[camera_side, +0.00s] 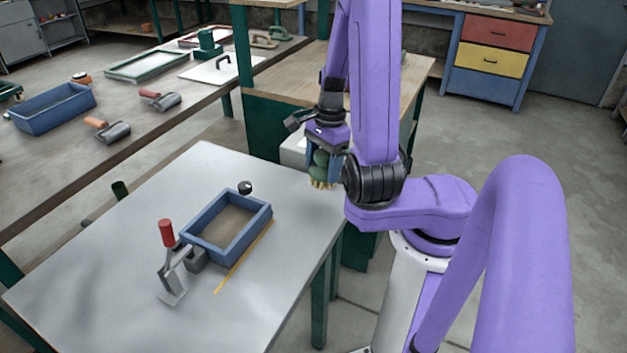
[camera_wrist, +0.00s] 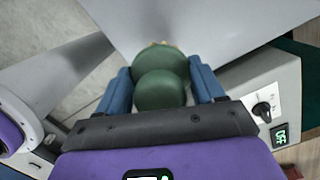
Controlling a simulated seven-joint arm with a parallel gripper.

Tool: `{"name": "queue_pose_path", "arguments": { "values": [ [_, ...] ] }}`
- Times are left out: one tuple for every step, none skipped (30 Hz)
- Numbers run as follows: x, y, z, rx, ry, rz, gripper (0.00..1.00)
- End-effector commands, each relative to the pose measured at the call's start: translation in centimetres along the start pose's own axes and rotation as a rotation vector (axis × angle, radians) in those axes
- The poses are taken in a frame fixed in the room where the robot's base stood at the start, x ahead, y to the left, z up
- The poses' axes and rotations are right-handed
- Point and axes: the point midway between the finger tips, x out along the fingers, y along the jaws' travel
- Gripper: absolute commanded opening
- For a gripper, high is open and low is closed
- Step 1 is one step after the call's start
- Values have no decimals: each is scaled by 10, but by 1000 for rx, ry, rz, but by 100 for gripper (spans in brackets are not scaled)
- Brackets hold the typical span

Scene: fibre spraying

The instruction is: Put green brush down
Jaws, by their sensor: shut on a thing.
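The green brush (camera_side: 320,160) has a rounded green body and yellowish bristles that point down. My gripper (camera_side: 322,170) is shut on it and holds it near the far right corner of the grey table (camera_side: 160,200). In the wrist view the green brush (camera_wrist: 160,80) sits between the two blue fingers of my gripper (camera_wrist: 160,85), with a little of the bristles showing beyond it. In the side view one finger and my arm partly cover the brush. I cannot tell whether the bristles touch the table.
A pale box with a dial (camera_wrist: 262,100) stands beside my gripper. The table's near left area is clear.

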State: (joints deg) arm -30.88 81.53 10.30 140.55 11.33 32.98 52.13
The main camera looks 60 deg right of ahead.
Motion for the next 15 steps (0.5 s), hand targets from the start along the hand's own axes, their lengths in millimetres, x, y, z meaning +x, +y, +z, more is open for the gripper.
{"name": "queue_pose_path", "arguments": {
  "values": [
    [6,-5,0,-2,-2,3,35],
    [10,-7,0,-1,-2,4,35],
    [14,-11,0,-1,-2,3,35],
    [16,-13,-1,-1,-1,3,35],
    [19,-15,-1,-1,-1,4,35],
    [22,-18,-1,-1,-1,2,35],
    [24,-20,-1,-1,-1,2,35],
    [26,-22,-1,-1,-1,1,35],
    [28,-23,-1,-1,-1,0,35],
    [29,-24,-1,-1,-1,1,35],
    [30,-25,-2,-1,-1,0,35],
    [30,-26,-2,-1,0,0,35],
    [31,-26,-2,-1,0,0,35],
    [32,-27,-2,-1,0,0,35],
    [35,-29,-2,-1,-1,1,35]
  ]
}}
